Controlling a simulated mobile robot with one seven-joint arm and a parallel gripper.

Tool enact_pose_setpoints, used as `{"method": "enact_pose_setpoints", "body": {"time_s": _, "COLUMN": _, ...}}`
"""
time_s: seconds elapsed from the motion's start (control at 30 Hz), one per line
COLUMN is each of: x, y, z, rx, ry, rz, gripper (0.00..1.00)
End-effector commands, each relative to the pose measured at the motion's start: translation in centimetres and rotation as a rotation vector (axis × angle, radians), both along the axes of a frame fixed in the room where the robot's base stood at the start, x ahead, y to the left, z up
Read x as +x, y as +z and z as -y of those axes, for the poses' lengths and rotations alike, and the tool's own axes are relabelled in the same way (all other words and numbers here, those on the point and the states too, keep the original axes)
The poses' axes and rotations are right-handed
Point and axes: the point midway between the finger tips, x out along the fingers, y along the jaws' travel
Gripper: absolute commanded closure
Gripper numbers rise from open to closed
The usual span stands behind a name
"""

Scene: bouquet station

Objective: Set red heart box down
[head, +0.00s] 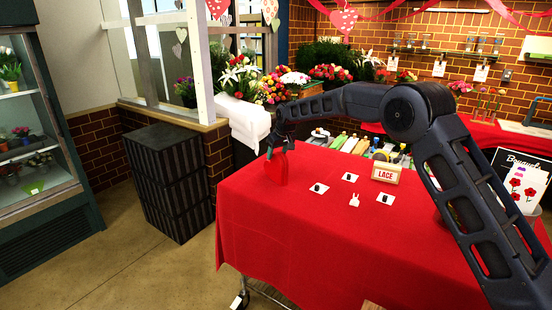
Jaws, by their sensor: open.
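The red heart box (277,168) stands upright on the red-clothed table (300,235), near its far left edge. My gripper (277,149) is directly above the box, pointing down, with its fingertips at the top of the box. The gripper is open. The fingers are small and dark, so I cannot tell whether they touch the box. The lower edge of the box appears to meet the cloth.
Flower bouquets (330,73) fill the back. A black crate stack (168,182) stands left of the table. The table's front left is clear.

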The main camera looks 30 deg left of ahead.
Motion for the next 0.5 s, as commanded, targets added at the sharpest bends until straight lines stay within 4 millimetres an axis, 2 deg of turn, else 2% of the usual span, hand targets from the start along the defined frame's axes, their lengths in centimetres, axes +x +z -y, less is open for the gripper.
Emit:
{"method": "enact_pose_setpoints", "body": {"time_s": 0.03, "x": -0.1, "y": 1.1, "z": 0.4, "rx": 0.003, "ry": 0.000, "rz": 0.001, "gripper": 0.42}}
{"method": "enact_pose_setpoints", "body": {"time_s": 0.2, "x": -0.6, "y": 4.2, "z": 1.5, "rx": 0.003, "ry": 0.000, "rz": 0.001, "gripper": 0.42}}
{"method": "enact_pose_setpoints", "body": {"time_s": 0.5, "x": -1.2, "y": 7.7, "z": 2.9, "rx": 0.001, "ry": 0.000, "rz": 0.000, "gripper": 0.42}}
